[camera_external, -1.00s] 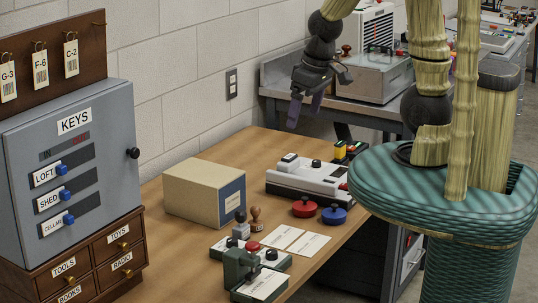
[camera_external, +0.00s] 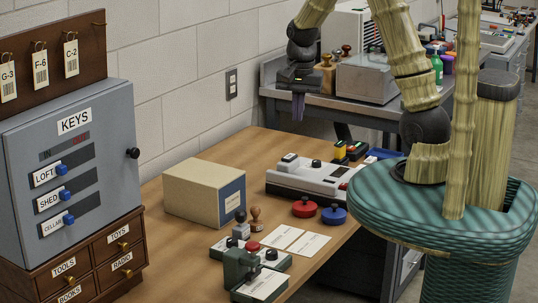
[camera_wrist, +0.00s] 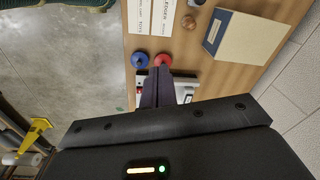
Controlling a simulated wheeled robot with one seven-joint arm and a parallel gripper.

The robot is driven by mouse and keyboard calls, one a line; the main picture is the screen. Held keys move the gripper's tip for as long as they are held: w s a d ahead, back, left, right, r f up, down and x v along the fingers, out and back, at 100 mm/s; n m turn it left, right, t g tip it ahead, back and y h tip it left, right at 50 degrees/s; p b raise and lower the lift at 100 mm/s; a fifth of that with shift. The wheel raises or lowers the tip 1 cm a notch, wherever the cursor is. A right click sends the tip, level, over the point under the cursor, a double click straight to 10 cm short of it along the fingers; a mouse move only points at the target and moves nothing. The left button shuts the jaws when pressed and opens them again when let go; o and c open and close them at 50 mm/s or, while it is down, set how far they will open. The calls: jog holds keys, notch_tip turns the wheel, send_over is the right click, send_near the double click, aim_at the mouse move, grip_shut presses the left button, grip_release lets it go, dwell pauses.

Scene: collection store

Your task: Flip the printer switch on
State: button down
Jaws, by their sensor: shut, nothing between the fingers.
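The white and grey desk machine, which looks like the printer (camera_external: 302,181), sits on the wooden desk and has dark controls on top. I cannot make out which of them is the switch or how it is set. In the wrist view the machine (camera_wrist: 187,92) is mostly hidden behind my fingers. My gripper (camera_external: 298,118) is above and behind the machine in the external view, pointing down, shut and empty. Its purple fingers also show in the wrist view (camera_wrist: 158,72), over the machine and apart from it as far as I can tell.
A red round stamp (camera_external: 305,207) and a blue one (camera_external: 334,214) stand just in front of the machine. A cardboard box (camera_external: 203,190) is to its left. A grey side bench (camera_external: 345,113) with a metal machine (camera_external: 378,78) stands behind. The block wall is close behind the desk.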

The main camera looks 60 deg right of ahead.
jog(key=w+d+f+m+g+b, duration=0.1)
jog(key=d+f+m+b, duration=0.15)
jog(key=d+m, duration=0.4)
jog(key=w+d+f+m+g+b, duration=0.1)
jog(key=d+f+m, duration=0.35)
jog(key=d, duration=0.35)
jog(key=m+g+b, duration=0.1)
jog(key=m+b, duration=0.2)
jog(key=m, duration=0.8)
send_over(354, 184)
jog(key=w, duration=0.3)
notch_tip(354, 184, down, 7)
jog(key=shift+r, duration=0.15)
jog(key=shift+w, duration=0.1)
jog(key=s+f+p, duration=0.1)
jog(key=f, duration=0.3)
jog(key=f+p, duration=0.1)
jog(key=f, duration=0.4)
jog(key=s+f+p, duration=0.1)
jog(key=f+p, duration=0.1)
jog(key=f, duration=0.2)
jog(key=shift+s+f, duration=0.3)
jog(key=shift+f, duration=0.1)
jog(key=shift+a+f, duration=0.1)
